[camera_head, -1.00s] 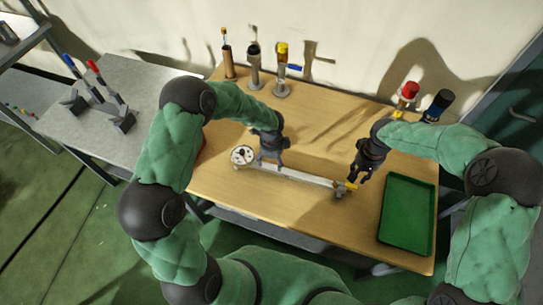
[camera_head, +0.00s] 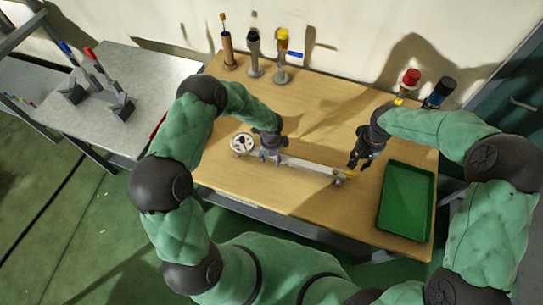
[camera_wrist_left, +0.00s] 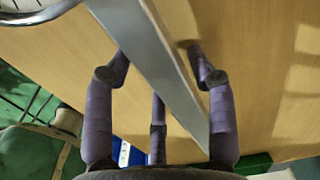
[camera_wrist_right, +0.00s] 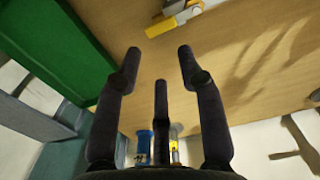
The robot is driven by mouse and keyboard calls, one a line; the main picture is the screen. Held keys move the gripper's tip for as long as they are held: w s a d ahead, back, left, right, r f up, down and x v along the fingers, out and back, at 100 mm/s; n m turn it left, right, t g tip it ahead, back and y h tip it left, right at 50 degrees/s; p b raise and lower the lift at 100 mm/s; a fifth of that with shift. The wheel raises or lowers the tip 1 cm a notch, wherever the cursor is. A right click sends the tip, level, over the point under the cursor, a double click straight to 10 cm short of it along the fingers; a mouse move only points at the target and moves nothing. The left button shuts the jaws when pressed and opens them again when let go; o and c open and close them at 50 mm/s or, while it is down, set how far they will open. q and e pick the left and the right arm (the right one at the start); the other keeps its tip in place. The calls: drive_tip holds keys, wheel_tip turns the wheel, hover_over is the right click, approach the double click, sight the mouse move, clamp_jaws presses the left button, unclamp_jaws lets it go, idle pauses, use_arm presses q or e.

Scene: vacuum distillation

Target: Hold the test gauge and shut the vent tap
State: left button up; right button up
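The test gauge (camera_head: 242,144) is a round white dial at the left end of a long grey bar (camera_head: 310,165) lying across the table. Its rim shows in the left wrist view (camera_wrist_left: 38,14). My left gripper (camera_head: 268,156) is over the bar just right of the dial. Its fingers (camera_wrist_left: 160,75) are spread on either side of the bar, with small gaps visible. The yellow vent tap (camera_head: 350,175) is at the bar's right end; it also shows in the right wrist view (camera_wrist_right: 168,24). My right gripper (camera_head: 358,162) is open and empty, just above and right of the tap.
A green tray (camera_head: 406,204) lies at the table's right. Red-topped (camera_head: 410,80) and blue-topped (camera_head: 440,90) items stand at the back right. Several upright tools, one yellow-topped (camera_head: 282,55), stand at the back left. A grey side table (camera_head: 150,75) adjoins on the left.

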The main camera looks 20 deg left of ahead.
use_arm(q)
clamp_jaws()
drive_tip(key=shift+c, duration=1.1)
unclamp_jaws()
clamp_jaws()
use_arm(e)
clamp_jaws()
drive_tip(key=w+m+g, duration=0.1)
drive_tip(key=w+g, duration=0.1)
drive_tip(key=w, duration=0.8)
drive_tip(key=shift+g, duration=0.4)
drive_tip(key=shift+d, duration=0.1)
